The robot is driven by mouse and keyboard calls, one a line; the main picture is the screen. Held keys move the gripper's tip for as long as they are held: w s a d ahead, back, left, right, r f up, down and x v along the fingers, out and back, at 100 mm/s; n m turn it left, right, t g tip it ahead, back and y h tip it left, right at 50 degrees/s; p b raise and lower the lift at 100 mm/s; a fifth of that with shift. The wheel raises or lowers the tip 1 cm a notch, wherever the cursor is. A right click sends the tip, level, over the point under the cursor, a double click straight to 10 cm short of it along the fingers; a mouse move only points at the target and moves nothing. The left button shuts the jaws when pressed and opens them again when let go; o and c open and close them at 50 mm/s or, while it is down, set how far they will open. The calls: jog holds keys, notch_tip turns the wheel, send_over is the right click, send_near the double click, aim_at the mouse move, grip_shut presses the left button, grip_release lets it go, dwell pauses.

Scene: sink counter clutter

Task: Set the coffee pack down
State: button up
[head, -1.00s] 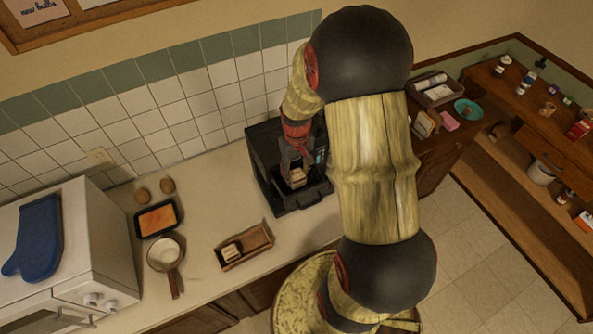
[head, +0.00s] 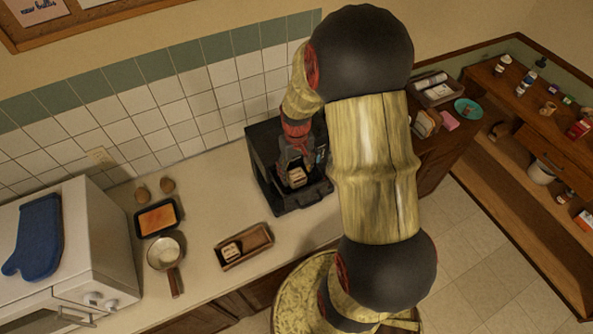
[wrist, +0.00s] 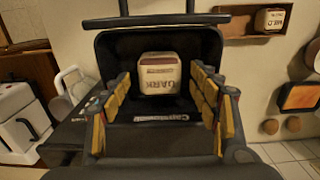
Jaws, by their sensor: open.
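The coffee pack (wrist: 160,80), a small cream block with a brown top band and the word DARK, sits in the dark open tray of the black coffee machine (wrist: 112,52). In the head view the pack (head: 297,176) shows below my gripper (head: 296,163), at the front of the machine (head: 262,150). In the wrist view my gripper (wrist: 160,76) is open, its yellow-padded fingers apart on either side of the pack with gaps to both. The pack's underside is hidden.
A wooden tray (head: 261,255) holds a similar pack marked MILD (wrist: 270,20). A small pan (head: 165,252), a black dish with orange contents (head: 157,217) and two brown eggs (head: 167,185) lie farther left. A white oven (head: 100,240) stands at far left. Counter between tray and machine is clear.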

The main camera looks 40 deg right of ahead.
aim_at(296, 174)
notch_tip(296, 174, up, 12)
jog(key=b, duration=0.1)
jog(key=s+a+r+n+t, duration=0.1)
jog(key=s+a+r+t, duration=0.1)
jog(key=s+a+r, duration=0.4)
jog(key=s+a+r+n+t, duration=0.2)
jog(key=s+a+r, duration=0.4)
jog(key=a, duration=0.8)
notch_tip(296, 174, up, 4)
jog(key=shift+f+t, duration=0.15)
jog(key=shift+t, duration=0.65)
jog(key=shift+w, duration=0.1)
